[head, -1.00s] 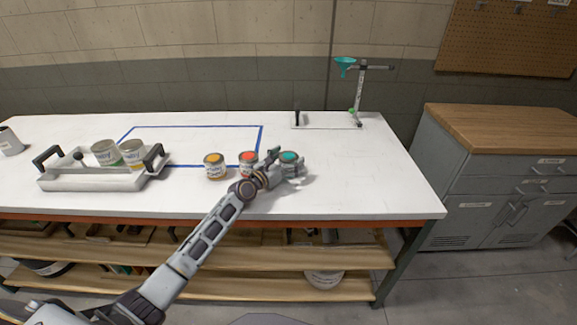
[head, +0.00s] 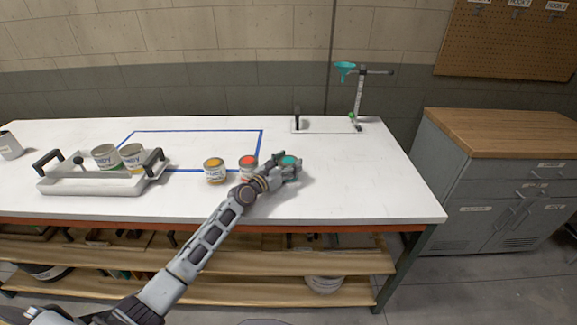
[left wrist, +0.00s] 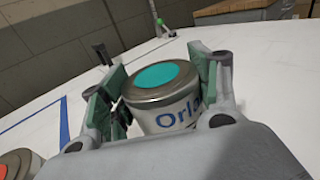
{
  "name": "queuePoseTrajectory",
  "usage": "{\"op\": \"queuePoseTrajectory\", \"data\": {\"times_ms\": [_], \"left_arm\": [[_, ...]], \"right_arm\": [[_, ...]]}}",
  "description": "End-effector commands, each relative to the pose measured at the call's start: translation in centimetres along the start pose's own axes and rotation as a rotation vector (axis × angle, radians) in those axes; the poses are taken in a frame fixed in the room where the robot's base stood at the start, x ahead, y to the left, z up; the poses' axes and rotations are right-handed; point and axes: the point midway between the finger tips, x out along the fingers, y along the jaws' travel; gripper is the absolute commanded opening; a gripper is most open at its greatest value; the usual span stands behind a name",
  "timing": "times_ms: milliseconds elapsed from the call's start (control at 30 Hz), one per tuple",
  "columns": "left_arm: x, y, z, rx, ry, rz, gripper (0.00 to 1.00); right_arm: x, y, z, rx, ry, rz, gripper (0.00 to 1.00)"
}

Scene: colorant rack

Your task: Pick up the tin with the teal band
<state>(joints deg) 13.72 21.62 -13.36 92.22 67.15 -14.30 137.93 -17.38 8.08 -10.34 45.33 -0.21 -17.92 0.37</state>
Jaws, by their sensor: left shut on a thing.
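The tin with the teal lid spot (head: 289,160) is at the right end of a row of tins on the white bench. In the left wrist view the tin (left wrist: 165,92) has a grey lid with a teal disc and a white label reading "Orla". My left gripper (head: 284,168) is shut around the tin's sides, and its green-padded fingers (left wrist: 155,98) stand on either side of it. The fingers partly hide the tin in the head view. I cannot tell whether it is clear of the bench. My right gripper is not in view.
A red-topped tin (head: 248,164) stands just left of my gripper, with an orange-topped tin (head: 214,170) beyond it. A white tray (head: 75,183) holding two cans is at the left. The bench right of the gripper is clear.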

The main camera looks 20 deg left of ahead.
Motion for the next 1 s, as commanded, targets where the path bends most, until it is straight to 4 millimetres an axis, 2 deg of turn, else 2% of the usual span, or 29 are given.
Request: {"op": "queuePoseTrajectory", "data": {"times_ms": [267, 333, 433, 633, 1000], "left_arm": [[0.0, -0.1, 1.6, -0.002, -0.004, 0.0, 0.34], [0.0, -0.1, 2.1, -0.001, -0.004, 0.0, 0.34], [0.0, 0.0, 3.2, -0.003, -0.005, 0.001, 0.34], [0.0, -0.1, 5.5, -0.001, -0.004, 0.0, 0.34], [0.0, 0.0, 9.5, 0.0, -0.003, 0.0, 0.34]], "right_arm": [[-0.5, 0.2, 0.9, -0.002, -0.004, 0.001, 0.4], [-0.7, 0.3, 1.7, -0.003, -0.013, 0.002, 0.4], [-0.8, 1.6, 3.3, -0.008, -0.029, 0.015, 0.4], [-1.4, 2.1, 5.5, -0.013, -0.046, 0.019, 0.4], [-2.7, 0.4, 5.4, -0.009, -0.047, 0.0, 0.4]]}}
